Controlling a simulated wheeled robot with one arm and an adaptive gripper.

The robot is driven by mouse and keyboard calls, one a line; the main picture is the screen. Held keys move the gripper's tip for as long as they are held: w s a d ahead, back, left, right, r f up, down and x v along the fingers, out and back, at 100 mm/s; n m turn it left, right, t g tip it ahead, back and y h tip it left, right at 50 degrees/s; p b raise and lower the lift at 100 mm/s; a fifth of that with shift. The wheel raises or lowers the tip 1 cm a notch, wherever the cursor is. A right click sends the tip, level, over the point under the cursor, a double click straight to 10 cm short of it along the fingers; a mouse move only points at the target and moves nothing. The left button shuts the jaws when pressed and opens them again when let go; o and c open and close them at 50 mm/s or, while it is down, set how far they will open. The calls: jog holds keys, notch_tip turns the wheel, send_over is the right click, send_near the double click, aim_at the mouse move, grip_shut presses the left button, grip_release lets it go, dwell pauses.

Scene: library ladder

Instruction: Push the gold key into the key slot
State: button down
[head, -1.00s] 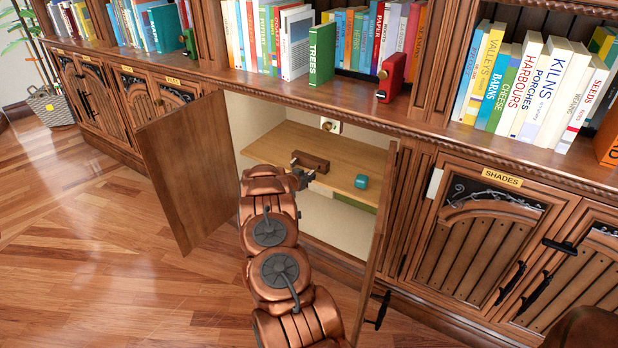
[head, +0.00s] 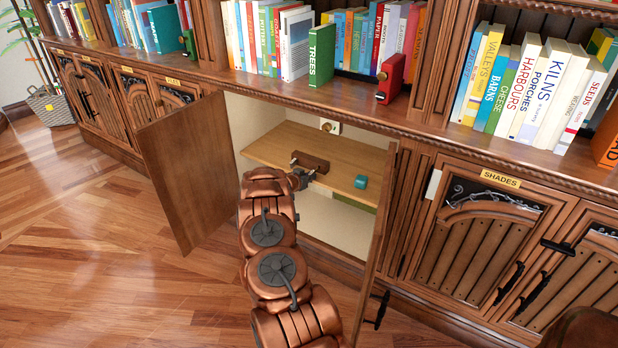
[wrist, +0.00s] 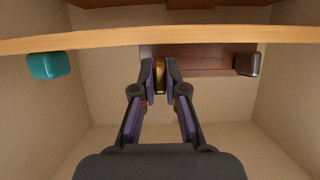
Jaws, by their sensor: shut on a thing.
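My gripper (head: 303,178) is inside the open cabinet, at the front of the brown block (head: 311,162) on the wooden shelf. In the wrist view, the fingers (wrist: 160,66) are shut on a narrow gold piece, the gold key (wrist: 160,78). The key stands between the fingertips, against or just in front of the brown block (wrist: 205,58); I cannot tell if they touch. The fingers hide the place where key and block meet, and I cannot make out the key slot. In the head view my gripper hides the key.
A teal block (head: 361,182) lies on the shelf (head: 268,150), right of the brown block. A pale plate with a dark and gold centre (head: 330,126) is on the cabinet's back wall. Open doors stand left (head: 190,165) and right (head: 376,235) of my arm.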

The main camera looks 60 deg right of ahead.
aim_at(310, 173)
jog(key=shift+d+r+p, duration=0.1)
jog(key=shift+d+p, duration=0.2)
jog(key=shift+d, duration=0.4)
jog(key=shift+w+d, duration=0.1)
jog(key=shift+d, duration=0.75)
jog(key=c, duration=1.1)
grip_release()
jog(key=shift+c, duration=0.2)
jog(key=shift+a, duration=0.1)
jog(key=v, duration=1.1)
jog(key=shift+a, duration=0.4)
jog(key=shift+r, duration=0.1)
